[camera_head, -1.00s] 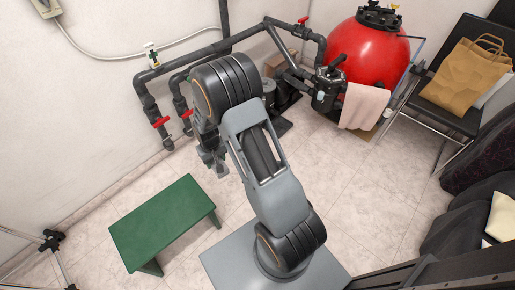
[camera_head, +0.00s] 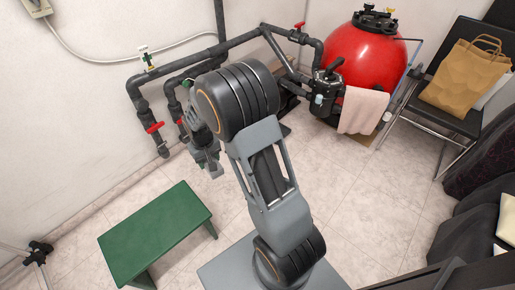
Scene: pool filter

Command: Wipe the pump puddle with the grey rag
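My gripper (camera_head: 210,168) hangs above the floor, left of my arm's upper links and above the far side of the green bench. It is small and partly behind my arm, so I cannot tell whether its fingers are open. I see no grey rag. A pale pink cloth (camera_head: 363,110) hangs beside the red filter tank (camera_head: 366,62). The dark pump valve body (camera_head: 326,90) stands at the tank's left. I cannot make out a puddle; my arm hides part of the floor near the pump.
A green bench (camera_head: 155,232) stands at lower left. Grey pipes with red valve handles (camera_head: 154,128) run along the wall. A black chair (camera_head: 452,118) holding a paper bag (camera_head: 466,75) is at right. Tiled floor (camera_head: 350,200) is clear between my arm and the chair.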

